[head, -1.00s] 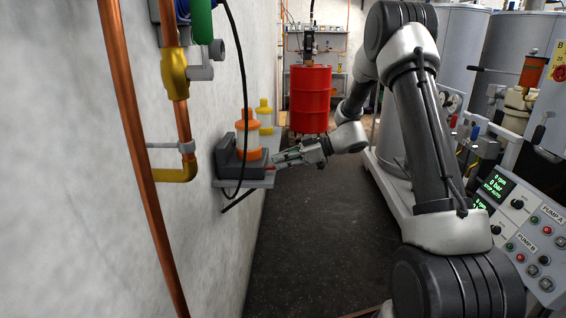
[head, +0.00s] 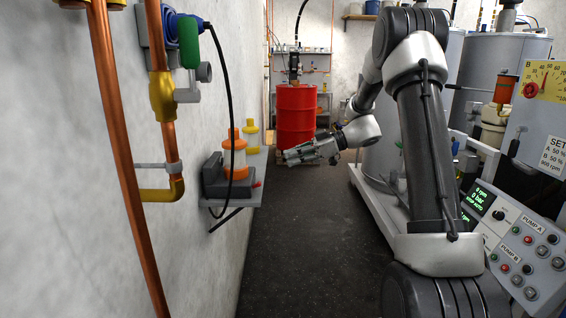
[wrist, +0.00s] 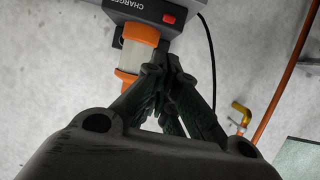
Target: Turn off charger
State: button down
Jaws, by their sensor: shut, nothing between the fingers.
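The charger (head: 212,178) is a dark grey unit on a small wall shelf (head: 253,187) at the left in the head view. An orange and white bottle-shaped item (head: 235,160) stands on it. In the wrist view the charger (wrist: 128,8) shows its "CHARGER" label and a red switch (wrist: 169,18); I cannot tell the switch's position. In the head view a small red part (head: 257,184) shows at the charger's right side. My gripper (head: 288,157) is shut and empty, to the right of the charger and apart from it. Its fingers (wrist: 160,105) show in the wrist view.
A yellow-capped bottle (head: 251,137) stands further back on the shelf. Copper pipes (head: 125,160) and a black hose (head: 228,110) run along the left wall. A red drum (head: 296,115) stands behind. A pump control panel (head: 520,245) is at the right. The middle floor is clear.

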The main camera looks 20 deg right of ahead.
jog(key=shift+d, duration=0.1)
jog(key=w+a+r+g+h, duration=0.1)
jog(key=a+r+h, duration=0.3)
jog(key=a+r, duration=0.1)
jog(key=shift+w+a+r, duration=0.2)
jog(key=shift+w+a, duration=0.15)
jog(key=shift+a, duration=0.05)
jog(key=shift+a+f, duration=0.1)
send_over(257, 185)
jog(key=w+a, duration=0.1)
jog(key=f, duration=0.7)
jog(key=shift+w+a, duration=0.15)
jog(key=shift+w, duration=0.05)
jog(key=f, duration=0.1)
jog(key=d, duration=0.1)
jog(key=f, duration=0.1)
jog(key=shift+s+d+f, duration=0.25)
jog(key=shift+d+f, duration=0.2)
jog(key=shift+f, duration=0.15)
